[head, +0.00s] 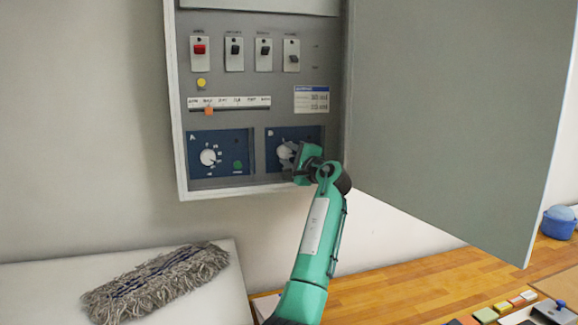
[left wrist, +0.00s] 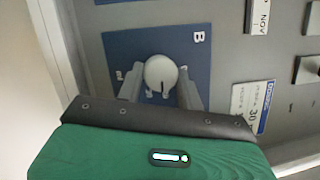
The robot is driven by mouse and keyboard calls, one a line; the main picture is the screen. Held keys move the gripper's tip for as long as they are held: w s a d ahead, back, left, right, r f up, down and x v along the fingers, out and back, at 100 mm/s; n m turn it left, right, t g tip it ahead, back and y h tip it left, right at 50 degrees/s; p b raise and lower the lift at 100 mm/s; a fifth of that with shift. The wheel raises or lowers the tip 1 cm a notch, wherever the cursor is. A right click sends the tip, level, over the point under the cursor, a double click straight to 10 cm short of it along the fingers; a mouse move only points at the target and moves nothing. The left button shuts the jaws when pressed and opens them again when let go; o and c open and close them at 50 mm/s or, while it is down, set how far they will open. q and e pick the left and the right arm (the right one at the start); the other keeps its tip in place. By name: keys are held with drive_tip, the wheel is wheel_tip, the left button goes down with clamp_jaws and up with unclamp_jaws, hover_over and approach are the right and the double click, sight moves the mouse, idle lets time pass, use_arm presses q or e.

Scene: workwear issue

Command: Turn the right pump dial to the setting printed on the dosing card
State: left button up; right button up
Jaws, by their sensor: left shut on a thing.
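The right pump dial (head: 285,154), a white knob on the blue panel marked B, is at the lower right of the open wall cabinet. My left gripper (head: 293,156) is at this dial and covers part of its scale. In the left wrist view, its grey fingers (left wrist: 160,88) stand on both sides of the white knob (left wrist: 160,71), shut on it. The dosing card (head: 311,99), white with a blue header, is above panel B; it also shows in the left wrist view (left wrist: 246,110). Its print is too small to read surely. My right gripper is out of view.
The left dial (head: 208,157) on panel A is beside a green lamp (head: 238,166). Several switches, a yellow button (head: 201,83) and an orange slider (head: 208,110) are above. The open cabinet door (head: 460,110) fills the right. A mop head (head: 155,285) lies lower left.

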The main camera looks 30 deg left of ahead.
use_arm(q)
drive_tip(key=n+g+b, duration=0.1)
drive_tip(key=n, duration=0.2)
drive_tip(key=shift+h, duration=0.3)
drive_tip(key=n, duration=0.1)
drive_tip(key=n+h, duration=0.1)
drive_tip(key=shift+r+n+b, duration=0.2)
drive_tip(key=shift+n+b, duration=0.1)
drive_tip(key=shift+b, duration=0.1)
drive_tip(key=n+h, duration=0.1)
drive_tip(key=n, duration=0.2)
drive_tip(key=shift+r, duration=0.1)
drive_tip(key=shift+n, duration=0.6)
drive_tip(key=shift+h, duration=0.4)
drive_tip(key=o, duration=1)
drive_tip(key=shift+a, duration=0.1)
